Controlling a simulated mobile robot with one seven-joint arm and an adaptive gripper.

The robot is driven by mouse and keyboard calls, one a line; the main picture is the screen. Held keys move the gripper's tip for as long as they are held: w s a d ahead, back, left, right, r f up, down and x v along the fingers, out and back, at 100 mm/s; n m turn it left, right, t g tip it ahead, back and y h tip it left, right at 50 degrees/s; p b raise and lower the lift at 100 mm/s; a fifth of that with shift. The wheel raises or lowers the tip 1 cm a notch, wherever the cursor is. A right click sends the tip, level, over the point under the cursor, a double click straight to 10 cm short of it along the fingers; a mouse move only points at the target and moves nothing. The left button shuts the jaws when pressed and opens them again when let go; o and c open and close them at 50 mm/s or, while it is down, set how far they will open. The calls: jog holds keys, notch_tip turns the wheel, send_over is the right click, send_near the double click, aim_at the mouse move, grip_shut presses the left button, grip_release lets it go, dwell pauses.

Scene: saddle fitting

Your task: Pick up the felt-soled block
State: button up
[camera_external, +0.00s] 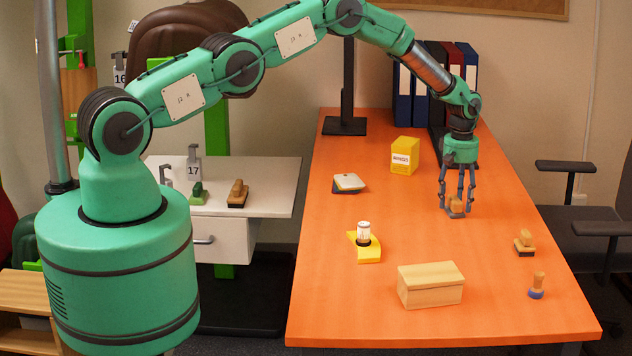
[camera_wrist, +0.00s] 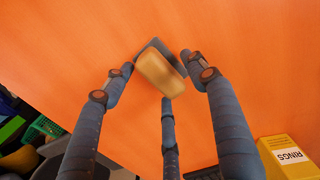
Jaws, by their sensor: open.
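The felt-soled block, by its looks a wooden grip on a flat grey sole, stands on the orange table under my gripper (camera_external: 457,205). Its wooden top (camera_external: 457,203) is partly hidden by my fingers in the external view. In the wrist view the tan wooden top (camera_wrist: 161,74) and an edge of the grey sole (camera_wrist: 152,45) show between my three fingers. My gripper (camera_wrist: 160,75) is open, with fingers spread around the block. Two fingertips are close to its sides and one is near its lower end; I cannot tell whether any touch it.
On the orange table (camera_external: 350,310) stand a black-soled wooden brush (camera_external: 525,243), a blue-based stamp (camera_external: 537,285), a wooden box (camera_external: 430,286), a yellow holder with a white-topped piece (camera_external: 364,245), a pale pad (camera_external: 348,182) and a yellow box (camera_external: 404,155). Binders (camera_external: 413,97) stand behind.

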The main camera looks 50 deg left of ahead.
aim_at(456, 197)
jog(key=c, duration=1.3)
jog(key=shift+o, duration=0.2)
jog(key=shift+r, duration=0.2)
jog(key=shift+r, duration=1.45)
jog(key=shift+s+r, duration=0.2)
jog(key=s, duration=0.5)
jog(key=s+a+r+p, duration=0.1)
jog(key=s, duration=0.4)
jog(key=s+a, duration=0.1)
jog(key=s, duration=0.4)
jog(key=shift+s+a+r+p, duration=0.15)
jog(key=shift+a+r+p, duration=0.05)
jog(key=shift+a+p, duration=0.1)
